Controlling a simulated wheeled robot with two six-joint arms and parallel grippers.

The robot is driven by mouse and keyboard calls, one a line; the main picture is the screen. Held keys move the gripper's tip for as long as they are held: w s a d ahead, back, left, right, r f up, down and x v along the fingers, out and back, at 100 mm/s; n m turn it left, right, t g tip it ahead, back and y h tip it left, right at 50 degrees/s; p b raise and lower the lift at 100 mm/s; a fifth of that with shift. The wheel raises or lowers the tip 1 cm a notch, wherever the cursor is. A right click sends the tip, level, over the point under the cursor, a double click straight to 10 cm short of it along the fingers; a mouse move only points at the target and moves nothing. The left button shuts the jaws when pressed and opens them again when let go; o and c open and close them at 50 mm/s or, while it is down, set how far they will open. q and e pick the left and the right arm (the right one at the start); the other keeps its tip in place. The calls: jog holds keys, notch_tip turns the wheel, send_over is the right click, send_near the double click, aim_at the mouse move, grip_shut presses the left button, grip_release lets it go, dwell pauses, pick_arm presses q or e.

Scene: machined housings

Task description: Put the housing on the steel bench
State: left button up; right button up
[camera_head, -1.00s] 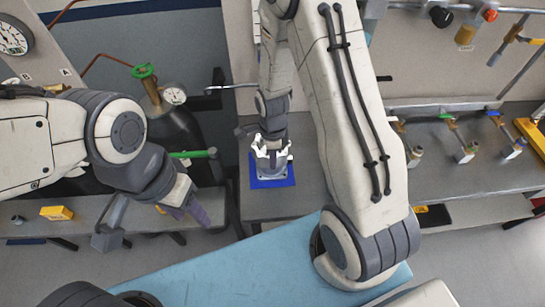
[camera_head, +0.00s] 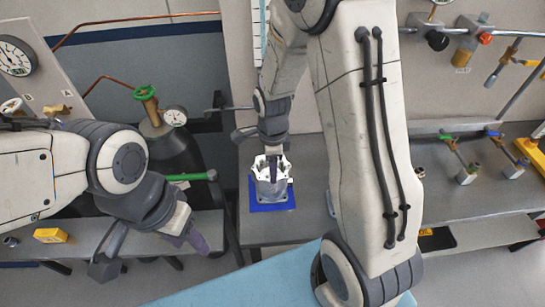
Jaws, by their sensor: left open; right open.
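The housing (camera_head: 271,189) is a silvery machined part standing upright on a blue mat (camera_head: 290,205) on the steel bench (camera_head: 262,232). My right gripper (camera_head: 272,168) is directly above it, pointing down, with its fingers at the housing's open top. The fingers are open; whether they touch the housing I cannot tell. My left gripper (camera_head: 150,258) is open and empty over the front of the left-hand bench, well apart from the housing.
A dark gas cylinder (camera_head: 183,160) with a green valve handwheel (camera_head: 145,92) stands behind my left arm. A yellow block (camera_head: 50,235) lies on the left bench. Valves on pipes (camera_head: 464,172) occupy the right bench. A pale blue surface (camera_head: 225,290) is in front.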

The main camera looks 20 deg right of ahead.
jog(key=s+a+r+n, duration=0.75)
jog(key=r+n, duration=0.25)
jog(key=n, duration=0.2)
jog(key=s+a+r+n, duration=0.1)
jog(key=s+a+n, duration=0.1)
jog(key=s+n, duration=0.3)
jog(key=s+a+r+n+y, duration=0.1)
jog(key=s+a+r+n, duration=0.1)
jog(key=s+n, duration=0.4)
jog(key=a+n, duration=0.1)
jog(key=n, duration=0.4)
jog(key=shift+s+a+n+b, duration=0.15)
jog(key=shift+s+n+b, duration=0.15)
jog(key=shift+b, duration=0.05)
notch_tip(320, 180, down, 3)
jog(key=b, duration=0.3)
